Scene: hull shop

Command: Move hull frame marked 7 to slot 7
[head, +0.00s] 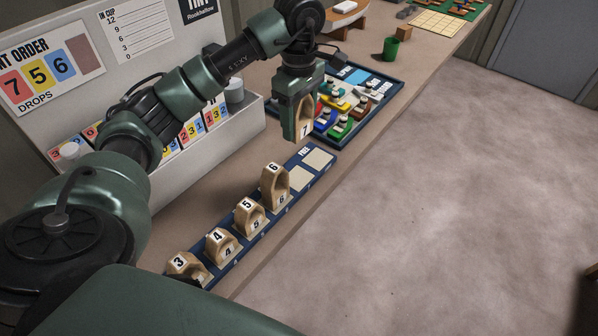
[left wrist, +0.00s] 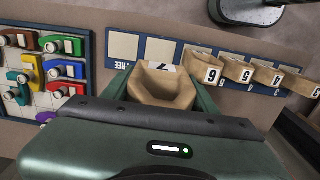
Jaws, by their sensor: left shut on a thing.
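My left gripper (head: 303,135) is shut on the tan wooden hull frame marked 7 (head: 305,124) and holds it above the far end of the blue rack (head: 228,262). The frame also shows between the fingers in the left wrist view (left wrist: 165,86). On the rack, hull frame 6 (head: 274,184) stands beside a bare pale pad (head: 300,179); no number is readable on that pad. A farther bare pad (head: 319,159) lies at the end labelled FREE. My right gripper is not in view.
Hull frames 5 (head: 249,216), 4 (head: 221,245) and 3 (head: 184,266) stand along the rack. A blue-edged tray (head: 389,102) of coloured clamp-like pieces lies close behind it. A green cup (head: 391,48) is farther back. The bench front edge is close to the rack.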

